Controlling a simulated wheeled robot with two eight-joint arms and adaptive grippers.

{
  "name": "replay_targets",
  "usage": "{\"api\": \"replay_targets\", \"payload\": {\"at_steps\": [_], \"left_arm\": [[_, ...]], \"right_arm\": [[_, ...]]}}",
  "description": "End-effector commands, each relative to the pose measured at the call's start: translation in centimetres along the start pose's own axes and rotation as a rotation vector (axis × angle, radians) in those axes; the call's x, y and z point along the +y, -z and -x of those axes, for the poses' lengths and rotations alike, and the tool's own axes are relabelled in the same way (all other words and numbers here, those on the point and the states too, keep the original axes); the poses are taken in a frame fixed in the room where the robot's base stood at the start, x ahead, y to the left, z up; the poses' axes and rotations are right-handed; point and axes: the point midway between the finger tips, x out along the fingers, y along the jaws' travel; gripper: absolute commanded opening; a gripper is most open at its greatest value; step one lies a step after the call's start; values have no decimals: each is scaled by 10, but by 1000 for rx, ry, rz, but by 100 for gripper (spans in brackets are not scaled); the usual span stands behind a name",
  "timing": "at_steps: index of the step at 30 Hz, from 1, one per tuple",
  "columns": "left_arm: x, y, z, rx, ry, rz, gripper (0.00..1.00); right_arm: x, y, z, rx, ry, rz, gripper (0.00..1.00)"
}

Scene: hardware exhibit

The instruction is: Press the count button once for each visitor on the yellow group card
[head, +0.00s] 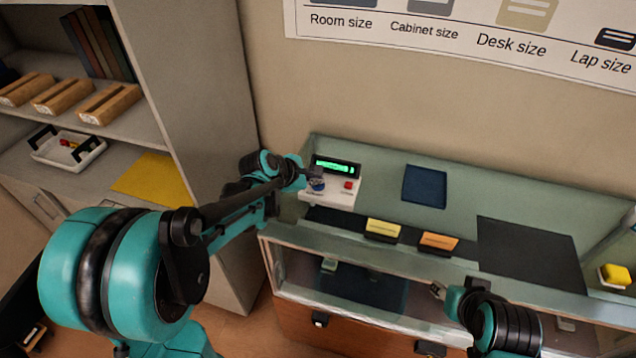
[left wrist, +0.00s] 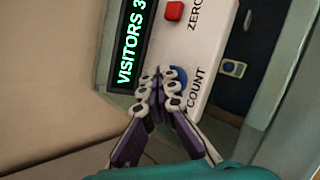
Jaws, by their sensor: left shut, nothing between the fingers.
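The white counter box (head: 342,194) sits at the left end of the display case top, with a green-lit display (head: 336,167). In the left wrist view the display (left wrist: 132,42) reads "VISITORS 3", its end close to the picture's edge. The blue count button (left wrist: 180,75) is partly hidden by my left gripper (left wrist: 164,74), which is shut and empty, its tips at the button; whether they touch it I cannot tell. The yellow card (head: 383,229) stands in front on a dark strip, its writing too small to read. My right gripper (head: 438,291) hangs before the case, its fingers unclear.
A red button (left wrist: 173,11) marked ZERO is on the same box. An orange card (head: 438,242) stands right of the yellow one. A dark blue mat (head: 425,186) and a black panel (head: 530,254) lie on the case top. A shelf unit (head: 205,120) stands left.

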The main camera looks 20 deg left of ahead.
Motion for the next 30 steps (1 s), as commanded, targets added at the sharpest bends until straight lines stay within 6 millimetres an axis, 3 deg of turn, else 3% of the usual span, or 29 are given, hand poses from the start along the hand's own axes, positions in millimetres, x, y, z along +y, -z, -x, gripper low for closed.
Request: {"api": "replay_targets", "payload": {"at_steps": [20,30], "left_arm": [[9,-9,13,0,0,0,0],[26,-26,36,0,0,0,0]], "right_arm": [[0,8,11,0,0,0,40],[0,23,32,0,0,0,40]]}}
